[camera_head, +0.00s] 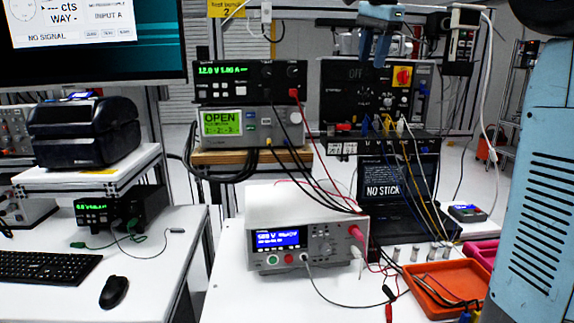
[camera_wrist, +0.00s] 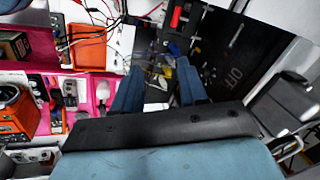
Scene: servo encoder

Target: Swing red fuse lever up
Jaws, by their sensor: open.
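The dark test panel (camera_head: 340,90) stands at the back right, with "OFF" lettering and a red knob (camera_head: 402,77). A small red part that looks like the fuse lever (camera_head: 343,127) sits at its lower left; its position is too small to read. In the wrist view a red part (camera_wrist: 176,16), probably the same lever, shows on the panel (camera_wrist: 215,50) near the top. My gripper (camera_head: 375,62) is in front of the panel's upper part, above and right of the red part. In the wrist view my gripper (camera_wrist: 159,66) has its blue fingers apart and nothing between them.
Blue, yellow and white cables hang from the panel's lower edge. A white tester (camera_head: 305,240) and an orange tray (camera_head: 450,290) stand on the bench below. Stacked instruments (camera_head: 250,85) are left of the panel. A hanging handheld device (camera_head: 462,40) is close on the right.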

